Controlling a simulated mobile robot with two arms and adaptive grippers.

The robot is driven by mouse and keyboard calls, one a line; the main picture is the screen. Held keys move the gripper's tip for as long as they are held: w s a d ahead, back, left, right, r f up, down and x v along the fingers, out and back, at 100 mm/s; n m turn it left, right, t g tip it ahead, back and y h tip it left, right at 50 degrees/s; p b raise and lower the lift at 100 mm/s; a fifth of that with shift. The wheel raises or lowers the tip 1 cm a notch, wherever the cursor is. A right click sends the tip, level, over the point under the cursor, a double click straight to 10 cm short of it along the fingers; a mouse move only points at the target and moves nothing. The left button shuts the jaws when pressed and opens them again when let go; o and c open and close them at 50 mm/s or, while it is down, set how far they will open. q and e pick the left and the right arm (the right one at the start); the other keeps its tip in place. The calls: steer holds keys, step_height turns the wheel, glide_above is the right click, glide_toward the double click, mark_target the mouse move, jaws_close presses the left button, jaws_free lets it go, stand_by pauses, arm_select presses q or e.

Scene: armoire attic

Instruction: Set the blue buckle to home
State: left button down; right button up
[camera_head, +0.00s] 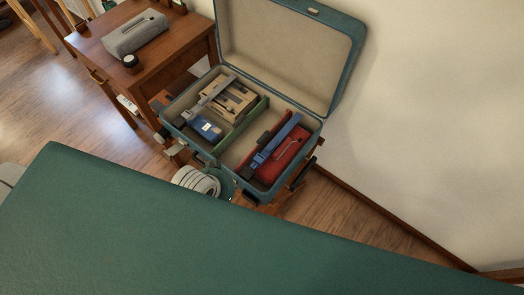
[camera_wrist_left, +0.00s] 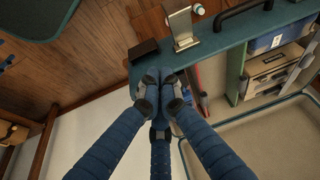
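An open teal suitcase (camera_head: 322,124) stands with its lid raised. I cannot tell for sure which blue part is the buckle. My left gripper (camera_wrist_left: 160,88) appears shut, its fingertips close together across the view of the suitcase's corner. It hides part of the red item.
A green divider (camera_head: 245,124) splits the suitcase. A wooden side table (camera_head: 84,38) with a grey case (camera_head: 136,34) stands at the upper left. A large green surface (camera_head: 180,235) fills the foreground. A metal latch (camera_wrist_left: 181,27) sits on the suitcase's front edge.

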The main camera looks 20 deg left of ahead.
arm_select(q)
steer(key=w+d+r+m+t+h, duration=0.1)
steer(key=w+d+r+t, duration=0.15)
steer(key=w, duration=0.35)
steer(key=h, duration=0.1)
glide_toward(259, 156)
steer(key=w+r, duration=0.1)
steer(key=r, duration=0.1)
steer(key=shift+d+m+t, duration=0.25)
steer(key=shift+m+t, duration=0.05)
steer(key=shift+t, duration=0.05)
steer(key=shift+f, duration=0.1)
steer(key=b+x, duration=0.1)
steer(key=x, duration=0.9)
steer(key=s+p, duration=0.1)
steer(key=s+a+p, duration=0.1)
steer(key=s, duration=0.1)
